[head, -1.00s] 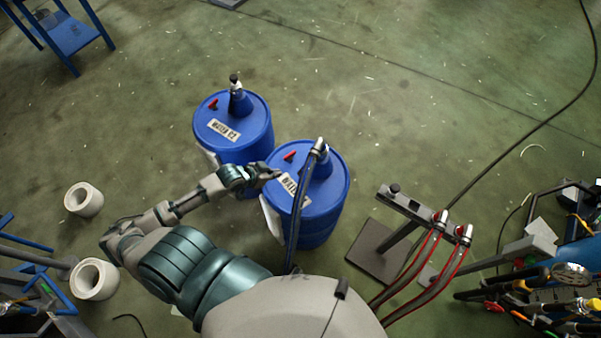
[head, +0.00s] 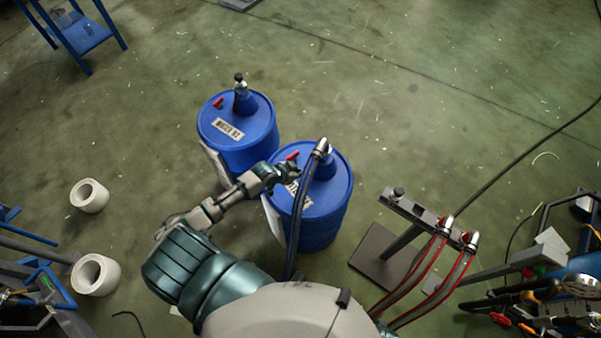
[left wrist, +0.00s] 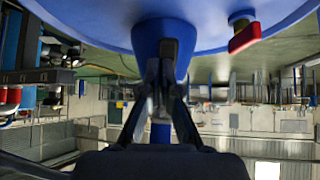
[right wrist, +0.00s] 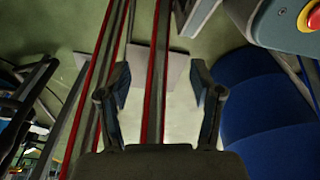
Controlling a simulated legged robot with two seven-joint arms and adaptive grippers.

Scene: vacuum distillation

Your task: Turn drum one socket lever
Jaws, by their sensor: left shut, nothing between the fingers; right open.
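Two blue drums stand on the floor in the head view: a rear drum (head: 220,150) and a front drum (head: 338,200). The front drum's label is partly covered by my left gripper (head: 293,172). Its lid carries a red lever (head: 292,156) and a socket (head: 326,165) with a dark hose on it. The left gripper (left wrist: 168,50) is shut and empty, over the lid close to the lever and socket. In the left wrist view a red lever (left wrist: 245,37) lies to the right of the fingers; contact is not visible. My right gripper (right wrist: 158,85) is open and empty.
The rear drum has its own red lever (head: 218,103) and socket (head: 243,98). A metal stand (head: 405,225) with red-striped hoses (head: 420,270) is right of the drums. Two white rings (head: 95,274) lie at left. The floor behind the drums is clear.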

